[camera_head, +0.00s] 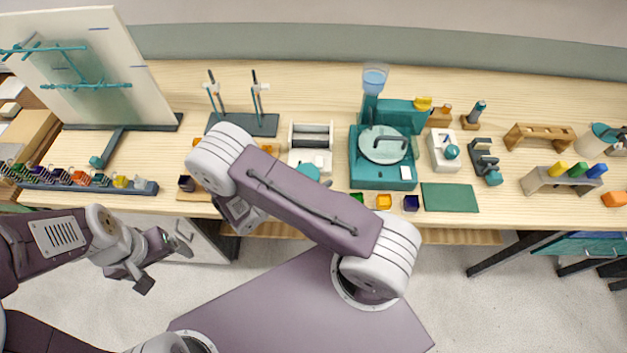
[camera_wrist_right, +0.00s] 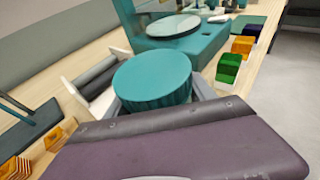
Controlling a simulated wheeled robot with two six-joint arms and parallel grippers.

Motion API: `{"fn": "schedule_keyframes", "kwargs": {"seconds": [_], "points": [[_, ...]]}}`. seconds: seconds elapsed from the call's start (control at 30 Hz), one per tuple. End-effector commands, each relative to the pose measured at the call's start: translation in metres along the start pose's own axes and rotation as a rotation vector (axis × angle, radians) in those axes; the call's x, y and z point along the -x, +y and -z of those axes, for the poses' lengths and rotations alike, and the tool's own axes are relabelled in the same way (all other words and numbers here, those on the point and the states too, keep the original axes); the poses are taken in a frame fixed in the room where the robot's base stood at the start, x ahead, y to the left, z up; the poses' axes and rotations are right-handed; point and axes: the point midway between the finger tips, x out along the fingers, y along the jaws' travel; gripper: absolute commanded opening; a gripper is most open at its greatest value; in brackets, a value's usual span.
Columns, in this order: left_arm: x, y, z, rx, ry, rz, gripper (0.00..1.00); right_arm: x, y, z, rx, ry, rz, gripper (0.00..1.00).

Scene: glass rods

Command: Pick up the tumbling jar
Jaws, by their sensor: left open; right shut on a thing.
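The tumbling jar (camera_wrist_right: 152,78) is a short teal cylinder with a flat round top, seen in the right wrist view. In the head view only a teal part of it (camera_head: 308,171) shows past my right arm. My right gripper (camera_wrist_right: 158,100) is shut on the jar, with grey fingers at its sides. My right forearm hides this gripper in the head view. I cannot tell whether the jar touches the bench. My left gripper (camera_head: 164,262) is open and empty, low in front of the bench at the left.
A white frame with dark rollers (camera_head: 311,134) stands behind the jar. A teal machine with a round plate (camera_head: 384,146) is right of it. Coloured blocks (camera_head: 384,202) and a green mat (camera_head: 449,197) lie near the front edge. A rod stand (camera_head: 243,124) is left.

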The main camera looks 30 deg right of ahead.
Motion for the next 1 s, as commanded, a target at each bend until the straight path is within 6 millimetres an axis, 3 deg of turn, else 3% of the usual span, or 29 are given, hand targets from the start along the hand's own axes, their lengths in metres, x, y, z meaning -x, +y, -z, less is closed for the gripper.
{"fn": "schedule_keyframes", "kwargs": {"seconds": [0.1, 0.4, 0.6, 1.0], "points": [[-0.002, 0.000, 0.000, 0.000, 0.000, 0.000, 0.87, 0.008, 0.001, -0.025, -0.005, 0.001, -0.002, 0.05], [-0.006, 0.000, -0.001, 0.000, 0.000, 0.000, 0.87, 0.026, -0.071, -0.061, 0.002, 0.000, -0.004, 0.05], [-0.005, 0.000, -0.001, 0.000, 0.000, 0.000, 0.87, 0.035, -0.105, -0.080, 0.002, 0.000, -0.003, 0.05], [-0.005, 0.000, -0.001, 0.000, 0.000, 0.000, 0.87, 0.037, -0.117, -0.086, 0.001, -0.001, 0.000, 0.05]]}}
